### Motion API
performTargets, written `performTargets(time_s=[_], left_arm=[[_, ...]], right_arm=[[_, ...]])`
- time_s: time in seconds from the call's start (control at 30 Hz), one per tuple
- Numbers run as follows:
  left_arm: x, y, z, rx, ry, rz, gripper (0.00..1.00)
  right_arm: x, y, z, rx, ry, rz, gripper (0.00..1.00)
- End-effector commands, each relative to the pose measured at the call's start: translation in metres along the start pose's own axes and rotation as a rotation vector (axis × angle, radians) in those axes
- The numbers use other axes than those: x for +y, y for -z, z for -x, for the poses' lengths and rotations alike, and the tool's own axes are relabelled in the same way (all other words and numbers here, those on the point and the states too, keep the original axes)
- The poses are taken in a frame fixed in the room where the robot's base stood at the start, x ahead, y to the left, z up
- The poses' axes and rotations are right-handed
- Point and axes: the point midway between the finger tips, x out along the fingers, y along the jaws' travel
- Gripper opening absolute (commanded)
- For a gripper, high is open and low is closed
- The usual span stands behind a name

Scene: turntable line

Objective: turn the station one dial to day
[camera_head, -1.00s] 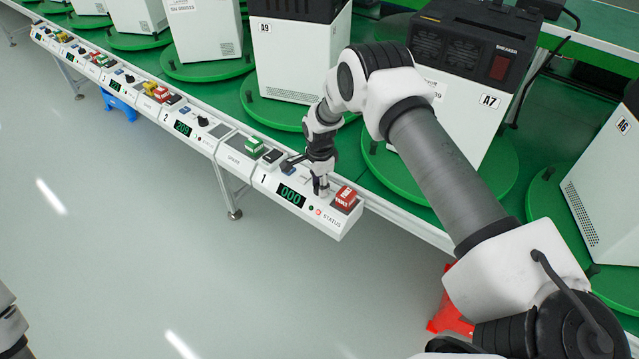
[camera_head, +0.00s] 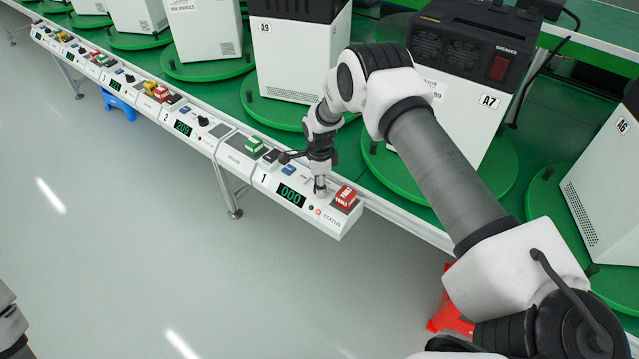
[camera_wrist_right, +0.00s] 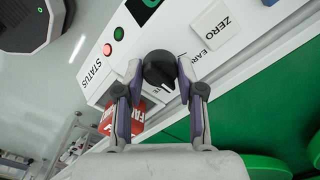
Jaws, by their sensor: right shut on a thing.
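The station one dial is a round black knob (camera_wrist_right: 160,68) in the right wrist view. It sits on the white control panel, and printed labels around it are partly covered. My right gripper (camera_wrist_right: 160,72) has its two fingertips on opposite sides of the knob and is shut on it. In the head view the right gripper (camera_head: 320,187) points down at the station 1 panel (camera_head: 264,180), between the 000 display (camera_head: 291,195) and the red block (camera_head: 345,199), and hides the dial. I cannot read which setting the dial points to. My left gripper is out of view.
A white ZERO key (camera_wrist_right: 217,22) lies near the knob, with green and red round lights (camera_wrist_right: 119,34) on the other side. White cabinet A7 (camera_head: 464,117) stands on a green turntable behind the panel. The grey floor (camera_head: 130,230) in front is clear.

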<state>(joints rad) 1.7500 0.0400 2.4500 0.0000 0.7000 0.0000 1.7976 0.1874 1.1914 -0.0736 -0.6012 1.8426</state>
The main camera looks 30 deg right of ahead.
Motion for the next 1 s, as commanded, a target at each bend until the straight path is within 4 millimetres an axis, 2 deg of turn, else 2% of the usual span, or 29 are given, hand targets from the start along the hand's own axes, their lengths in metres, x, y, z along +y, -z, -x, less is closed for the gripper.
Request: performTargets(time_s=[0.03,0.07,0.1,0.4,0.53,0.67,0.8,1.0], left_arm=[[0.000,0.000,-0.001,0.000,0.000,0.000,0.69],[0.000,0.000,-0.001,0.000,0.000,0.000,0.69],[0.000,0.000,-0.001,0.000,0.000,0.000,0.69],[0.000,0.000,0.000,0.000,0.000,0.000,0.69],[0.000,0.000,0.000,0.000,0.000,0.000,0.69],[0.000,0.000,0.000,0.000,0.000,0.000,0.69],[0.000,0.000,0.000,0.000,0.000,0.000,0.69],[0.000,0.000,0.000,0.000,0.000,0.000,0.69]], right_arm=[[0.005,0.002,-0.005,0.004,-0.014,0.000,0.03],[0.005,0.002,-0.005,0.004,-0.014,0.000,0.49],[0.005,0.002,-0.005,0.004,-0.013,0.000,0.63],[0.002,0.001,-0.002,0.002,-0.006,0.001,0.64],[0.001,0.000,0.009,0.001,-0.004,0.000,0.64],[0.001,0.000,0.037,0.000,-0.003,0.000,0.64],[0.000,0.000,0.074,0.000,-0.003,0.001,0.64],[0.001,0.001,0.110,0.001,-0.007,0.000,0.64]])
